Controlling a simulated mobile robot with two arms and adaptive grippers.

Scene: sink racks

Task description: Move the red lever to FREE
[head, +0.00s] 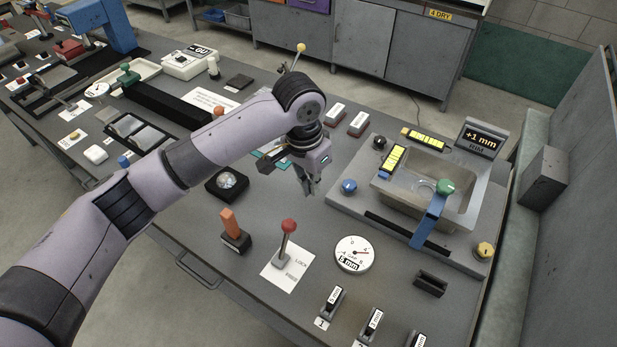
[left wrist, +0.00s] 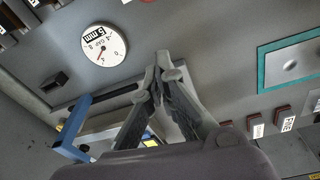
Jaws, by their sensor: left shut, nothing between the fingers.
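The red lever (head: 289,227) has a round red knob on a thin stem. It rises from a small grey base on a white card (head: 275,279) printed LOCK and FREE, with FREE nearer the table's front edge. The knob shows above and slightly right of the base; I cannot tell surely which position it is in. My left gripper (head: 309,190) points down, shut and empty, beyond the lever and apart from it. Its closed fingers show in the left wrist view (left wrist: 165,62), where the lever is not seen. My right gripper is not in view.
An orange-handled block (head: 231,226) stands left of the lever, and a round dial (head: 353,254) lies to its right. Labelled switches (head: 331,301) line the front right. A blue lever (head: 431,217) stands by the sink basin (head: 405,200). Bare tabletop surrounds the card.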

